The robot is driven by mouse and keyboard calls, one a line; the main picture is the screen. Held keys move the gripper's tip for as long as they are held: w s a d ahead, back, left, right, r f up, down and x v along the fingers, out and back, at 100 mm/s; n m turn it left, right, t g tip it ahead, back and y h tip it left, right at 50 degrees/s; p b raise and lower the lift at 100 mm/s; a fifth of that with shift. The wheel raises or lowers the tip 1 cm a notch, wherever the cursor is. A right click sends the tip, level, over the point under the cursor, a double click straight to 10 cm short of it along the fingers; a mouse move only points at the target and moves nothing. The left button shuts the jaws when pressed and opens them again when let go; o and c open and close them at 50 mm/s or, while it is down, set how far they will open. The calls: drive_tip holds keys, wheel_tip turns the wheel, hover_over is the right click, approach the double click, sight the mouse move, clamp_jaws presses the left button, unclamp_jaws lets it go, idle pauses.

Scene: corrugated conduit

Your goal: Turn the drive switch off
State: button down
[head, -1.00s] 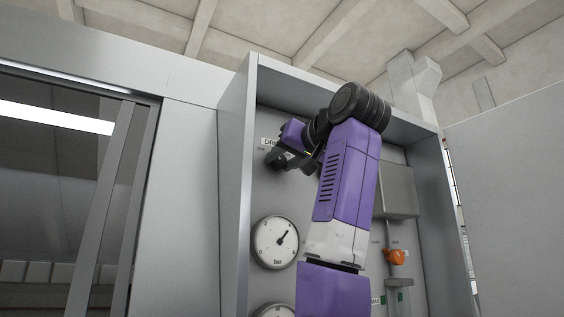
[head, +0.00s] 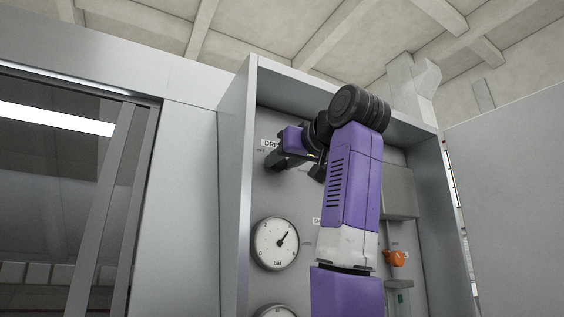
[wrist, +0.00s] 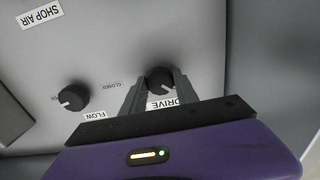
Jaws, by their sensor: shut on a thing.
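The drive switch (wrist: 160,77) is a round black knob with a pale pointer mark, on a grey panel. The DRIVE label (wrist: 165,103) sits beside it, upside down in the wrist view. My gripper (wrist: 158,82) has its two dark fingers on either side of the knob and is shut on it. In the head view, my gripper (head: 277,161) is at the upper left inside the cabinet, at the panel. There the knob is hidden behind it, and the DRIVE label (head: 269,143) is partly covered.
A second black knob, the flow knob (wrist: 73,97), is to the left in the wrist view, with a SHOP AIR label (wrist: 41,15) above it. In the head view are a bar gauge (head: 275,243) below my gripper, an orange handle (head: 395,258) at the right and the cabinet's side wall (head: 237,190).

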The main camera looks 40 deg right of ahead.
drive_tip(key=c, duration=0.9)
unclamp_jaws()
drive_tip(key=shift+f, duration=0.1)
drive_tip(key=shift+s, duration=0.1)
drive_tip(key=b+v, duration=0.3)
drive_tip(key=v, duration=0.4)
drive_tip(key=shift+s+a, duration=0.1)
drive_tip(key=shift+s, duration=0.25)
